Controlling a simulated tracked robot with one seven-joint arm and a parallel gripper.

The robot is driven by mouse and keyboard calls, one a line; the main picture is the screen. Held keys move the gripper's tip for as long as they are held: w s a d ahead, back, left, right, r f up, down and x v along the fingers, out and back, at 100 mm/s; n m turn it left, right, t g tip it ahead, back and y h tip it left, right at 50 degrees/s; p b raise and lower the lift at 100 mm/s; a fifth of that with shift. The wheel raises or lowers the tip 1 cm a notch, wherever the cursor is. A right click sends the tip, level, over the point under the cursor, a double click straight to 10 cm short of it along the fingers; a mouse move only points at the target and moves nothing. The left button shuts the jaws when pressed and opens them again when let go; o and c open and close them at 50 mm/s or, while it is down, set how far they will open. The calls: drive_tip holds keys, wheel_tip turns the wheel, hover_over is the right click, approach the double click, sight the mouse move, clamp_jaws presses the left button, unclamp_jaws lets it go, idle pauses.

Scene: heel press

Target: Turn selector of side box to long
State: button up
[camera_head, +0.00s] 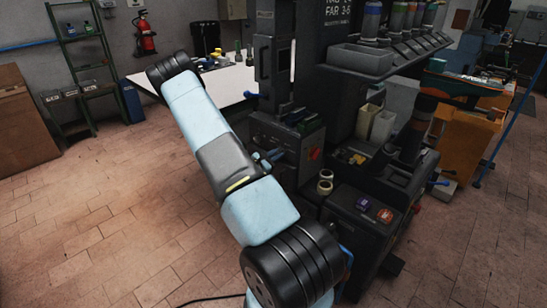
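A dark box (368,232) stands low at the right side of the press, with a purple part (362,203) and an orange-red part (384,215) on its sloped top. A second dark control box (285,140) on the press front carries a red switch (315,154). Which one is the side box, and any selector position or lettering, is too small to tell. My arm crosses the middle of the view. Small grey-blue parts (267,160) show beside it, near the control box; I cannot tell whether they are my gripper. No clear fingertips show.
The tall dark press (310,60) has a grey bin (360,60) and bottles above. Two tape rolls (325,182) sit on its ledge. A white table (220,85) stands behind. The brick-tiled floor is free at left and lower right.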

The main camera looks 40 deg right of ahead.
drive_tip(key=o, duration=0.4)
drive_tip(key=shift+a, duration=0.1)
drive_tip(key=a, duration=0.9)
drive_tip(key=s+a, duration=0.1)
drive_tip(key=a, duration=0.3)
drive_tip(key=shift+a, duration=0.3)
